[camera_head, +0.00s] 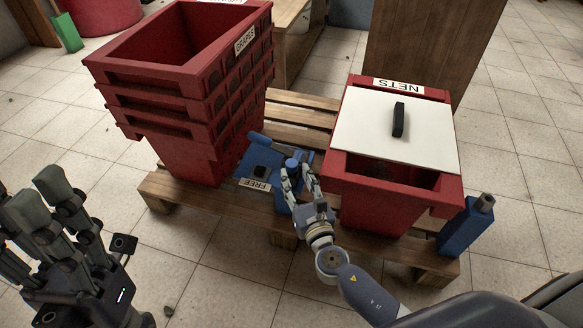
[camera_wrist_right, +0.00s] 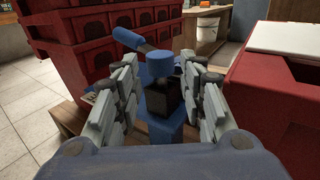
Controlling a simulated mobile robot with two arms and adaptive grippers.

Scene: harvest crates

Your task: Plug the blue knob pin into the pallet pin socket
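A blue knob pin (camera_head: 292,163) with a round top stands over a blue fixture (camera_head: 262,160) on the pallet, by a label reading FREE. In the right wrist view the knob (camera_wrist_right: 160,63) sits above a black block (camera_wrist_right: 161,97), between the fingers of my right gripper (camera_wrist_right: 160,82). Gaps show on both sides of it, so this gripper is open around it. In the head view my right gripper (camera_head: 300,182) is at the fixture's right side. The pallet pin socket cannot be told apart clearly. My left gripper (camera_head: 50,205) hangs empty at the far left, away from the pallet.
Stacked red crates (camera_head: 190,75) labelled GRAPES stand left of the fixture. A red NETS crate (camera_head: 385,212) with a white lid (camera_head: 395,135) stands close on the right. A blue bottle-like thing (camera_head: 466,227) is at the wooden pallet's (camera_head: 165,190) right end. Tiled floor in front is mostly clear.

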